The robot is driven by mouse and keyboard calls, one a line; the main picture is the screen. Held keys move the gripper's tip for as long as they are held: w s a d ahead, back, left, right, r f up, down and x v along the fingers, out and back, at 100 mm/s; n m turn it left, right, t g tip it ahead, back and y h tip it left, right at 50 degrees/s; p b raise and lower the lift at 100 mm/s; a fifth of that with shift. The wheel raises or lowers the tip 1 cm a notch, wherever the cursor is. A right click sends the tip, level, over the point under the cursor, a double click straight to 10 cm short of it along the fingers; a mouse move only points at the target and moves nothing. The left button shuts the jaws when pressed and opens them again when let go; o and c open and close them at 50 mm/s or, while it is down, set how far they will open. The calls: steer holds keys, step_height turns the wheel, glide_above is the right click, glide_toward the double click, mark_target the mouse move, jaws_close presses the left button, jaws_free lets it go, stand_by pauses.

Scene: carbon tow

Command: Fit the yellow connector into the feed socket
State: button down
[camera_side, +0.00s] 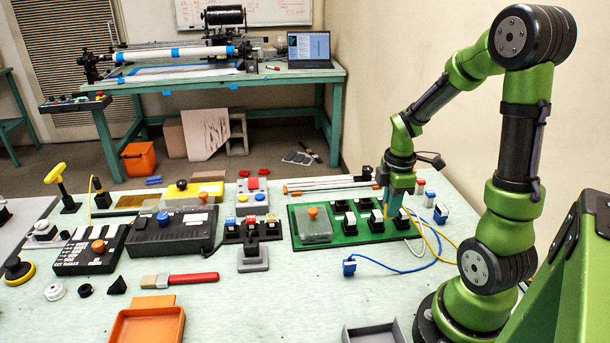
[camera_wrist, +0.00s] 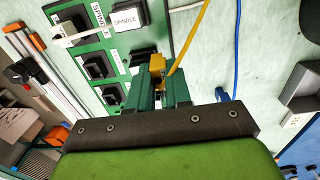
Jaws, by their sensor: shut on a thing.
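My gripper (camera_wrist: 157,92) is shut on the yellow connector (camera_wrist: 156,64), which shows between the teal fingertips in the wrist view. Its yellow cable (camera_wrist: 190,42) runs up and to the right. In the side view my gripper (camera_side: 393,204) is over the right part of the green socket board (camera_side: 340,243), and the connector is too small or hidden to make out. The board also shows in the wrist view (camera_wrist: 102,43) with several black sockets. I cannot read a feed label, so I cannot tell which socket is the feed one.
A grey tray (camera_side: 374,336) is near the front edge. A black box (camera_side: 172,240) stands left.

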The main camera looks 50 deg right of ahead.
steer(key=w+d+r, duration=0.1)
steer(key=w+r, duration=0.1)
steer(key=w, duration=0.5)
steer(key=w+d+r, duration=0.1)
steer(key=w+r, duration=0.1)
steer(key=w, duration=0.5)
steer(key=shift+w, duration=0.3)
steer(key=shift+d+f, duration=0.15)
steer(key=shift+f, duration=2.8)
steer(key=shift+f, duration=1.4)
steer(key=c, duration=1)
jaws_free()
steer(key=shift+o, duration=0.2)
steer(key=shift+r, duration=0.1)
